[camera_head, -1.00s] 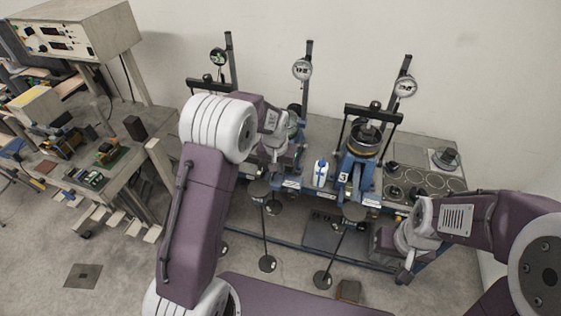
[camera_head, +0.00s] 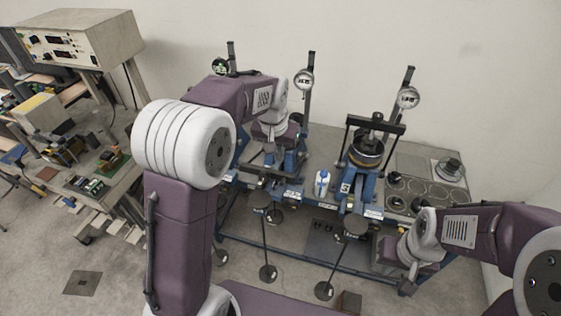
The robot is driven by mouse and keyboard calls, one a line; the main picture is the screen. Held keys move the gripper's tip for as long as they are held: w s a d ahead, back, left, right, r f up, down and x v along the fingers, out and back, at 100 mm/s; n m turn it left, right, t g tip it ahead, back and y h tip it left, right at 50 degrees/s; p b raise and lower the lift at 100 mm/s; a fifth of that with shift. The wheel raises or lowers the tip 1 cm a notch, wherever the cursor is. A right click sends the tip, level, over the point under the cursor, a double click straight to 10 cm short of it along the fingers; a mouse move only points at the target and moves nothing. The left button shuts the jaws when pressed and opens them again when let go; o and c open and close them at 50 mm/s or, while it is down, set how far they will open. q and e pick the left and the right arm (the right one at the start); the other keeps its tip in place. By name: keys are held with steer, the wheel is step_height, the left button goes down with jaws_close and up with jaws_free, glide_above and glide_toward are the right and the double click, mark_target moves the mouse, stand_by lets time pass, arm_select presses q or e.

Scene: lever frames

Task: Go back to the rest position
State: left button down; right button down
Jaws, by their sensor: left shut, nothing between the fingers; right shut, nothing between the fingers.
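My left arm rises from the bottom left, bends at a large white elbow and reaches over the bench. My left gripper (camera_head: 266,152) hangs in front of the left lever frame; its fingers are small here, appear together and hold nothing I can see. My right arm comes in from the right edge. My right gripper (camera_head: 388,252) is low at the bench's front right edge, shut and empty, its tips hard to make out.
A bench (camera_head: 412,160) carries lever frames with dial gauges (camera_head: 408,97), a black-topped cell (camera_head: 366,150) and a small white-and-blue bottle (camera_head: 322,182). Hanging weights (camera_head: 268,272) stand below the front edge. A cluttered table (camera_head: 120,185) is at left.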

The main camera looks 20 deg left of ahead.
arm_select(q)
steer(key=shift+w, duration=0.1)
steer(key=s+a+f+g+b, duration=0.1)
steer(key=s+a+f+b, duration=0.1)
steer(key=s+f+b, duration=1)
steer(key=s+f, duration=0.8)
steer(key=f, duration=0.3)
steer(key=shift+s+n+g, duration=0.2)
steer(key=shift+n+g, duration=0.1)
steer(key=shift+g, duration=0.1)
